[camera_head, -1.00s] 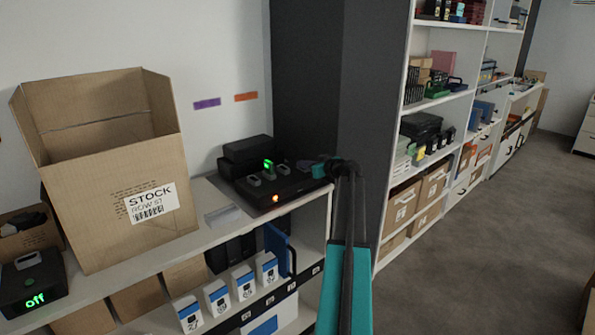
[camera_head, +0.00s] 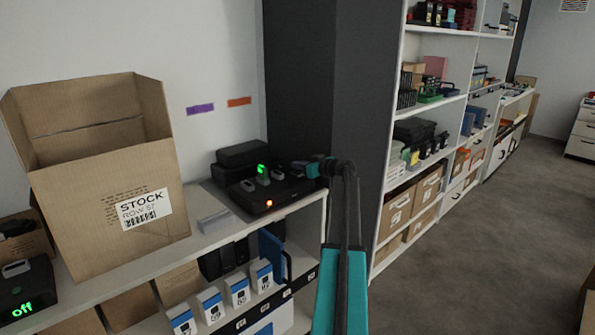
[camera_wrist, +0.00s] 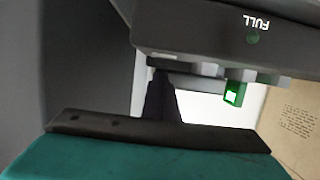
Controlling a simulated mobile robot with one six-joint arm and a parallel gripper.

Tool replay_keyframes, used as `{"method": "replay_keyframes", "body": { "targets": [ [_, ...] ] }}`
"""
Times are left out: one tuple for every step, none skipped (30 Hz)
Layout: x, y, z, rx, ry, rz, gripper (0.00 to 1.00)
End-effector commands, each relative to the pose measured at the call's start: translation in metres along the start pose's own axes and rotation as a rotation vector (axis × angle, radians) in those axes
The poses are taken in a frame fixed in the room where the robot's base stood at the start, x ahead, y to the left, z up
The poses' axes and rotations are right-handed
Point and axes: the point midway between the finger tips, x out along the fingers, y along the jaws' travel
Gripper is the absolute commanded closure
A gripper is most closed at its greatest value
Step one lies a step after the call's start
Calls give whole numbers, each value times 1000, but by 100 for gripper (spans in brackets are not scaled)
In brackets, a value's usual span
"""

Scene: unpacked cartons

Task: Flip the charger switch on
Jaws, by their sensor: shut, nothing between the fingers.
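A low black charger (camera_head: 283,196) sits on the white shelf top, with an orange light (camera_head: 269,203) on its front. Several small units stand in its top, one with a lit green display (camera_head: 262,170). My gripper (camera_head: 308,168) is shut and empty at the charger's right end. In the wrist view the charger (camera_wrist: 225,35) looks upside down, with the word FULL and the green light (camera_wrist: 233,92); my gripper's dark fingers (camera_wrist: 160,80) are close to its edge. I cannot tell if they touch. I cannot make out the switch clearly.
Another black device (camera_head: 27,285) at the lower left reads "off". A large open carton (camera_head: 90,180) stands left of the charger. Black boxes (camera_head: 240,155) lie behind the charger. A dark grey column (camera_head: 335,90) rises close behind my arm. Floor at right is clear.

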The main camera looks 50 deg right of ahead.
Motion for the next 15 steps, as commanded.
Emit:
{"method": "replay_keyframes", "body": {
  "targets": [
    [0,0,-7,-2,2,-1,100],
    [0,-1,-11,-2,2,-1,100],
    [-1,-1,-16,-2,2,-1,100],
    [-1,-1,-19,-2,2,-1,100],
    [-1,-1,-23,-3,2,-1,100],
    [-7,-1,-24,-2,2,1,100],
    [-13,-1,-23,-2,2,2,100],
    [-18,0,-24,-1,2,3,100],
    [-24,-1,-24,-1,2,3,100],
    [-28,-1,-24,-1,2,2,100],
    [-32,-1,-25,0,2,2,100],
    [-38,-1,-25,0,3,3,100],
    [-43,-1,-26,0,3,3,100],
    [-48,-1,-26,0,3,3,100],
    [-54,-1,-27,-1,3,2,100]
  ]
}}
